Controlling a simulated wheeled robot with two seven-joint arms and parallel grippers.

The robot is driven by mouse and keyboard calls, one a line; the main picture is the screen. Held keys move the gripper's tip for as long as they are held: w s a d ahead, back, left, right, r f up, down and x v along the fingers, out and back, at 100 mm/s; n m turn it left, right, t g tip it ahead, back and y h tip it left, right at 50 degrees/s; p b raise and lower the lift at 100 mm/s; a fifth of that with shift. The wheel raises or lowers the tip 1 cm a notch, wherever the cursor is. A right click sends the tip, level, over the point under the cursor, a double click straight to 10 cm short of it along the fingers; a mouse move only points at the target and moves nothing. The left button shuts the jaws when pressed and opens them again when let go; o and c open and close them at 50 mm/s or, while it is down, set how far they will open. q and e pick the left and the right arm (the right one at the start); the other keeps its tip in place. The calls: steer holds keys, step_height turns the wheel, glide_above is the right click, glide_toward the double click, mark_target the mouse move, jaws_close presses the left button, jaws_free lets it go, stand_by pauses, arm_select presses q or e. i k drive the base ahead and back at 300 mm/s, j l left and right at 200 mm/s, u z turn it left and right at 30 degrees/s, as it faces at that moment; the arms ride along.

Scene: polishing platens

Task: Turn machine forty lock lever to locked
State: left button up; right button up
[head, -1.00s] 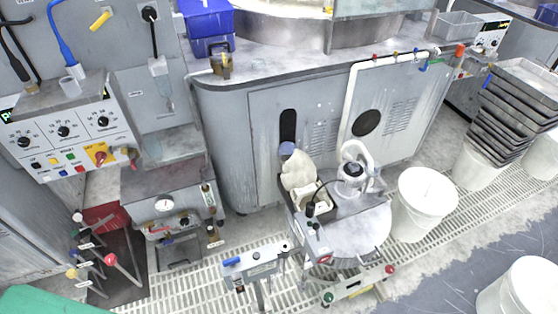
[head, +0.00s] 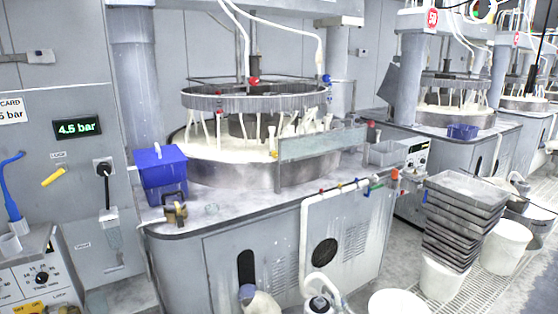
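A short yellow lever (head: 53,177) sits tilted on the grey wall panel at the left, its right end higher. A small label (head: 57,155) is above it, too small to read surely; another small label (head: 83,245) is lower on the panel. I cannot tell which machine number the panel belongs to. A blue curved handle or hose (head: 12,190) hangs left of the lever, and a black plug with a cable (head: 104,172) is to its right.
A green display (head: 77,127) reads 4.5 bar. A blue bin (head: 161,178) and a brass-coloured fitting (head: 175,210) stand on the counter of a round polishing machine (head: 255,172). Stacked grey trays (head: 462,215) and white buckets (head: 500,247) stand on the right. A red 50 sign (head: 432,18) hangs farther back.

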mark_target(54, 176)
steer(key=i+j+u, duration=0.2)
steer(key=j+u, duration=0.15)
steer(key=i+j+u, duration=0.55)
steer(key=j+u, duration=0.15)
steer(key=k+l+z, duration=0.1)
steer(key=l+z, duration=0.85)
steer(key=k+j, duration=0.05)
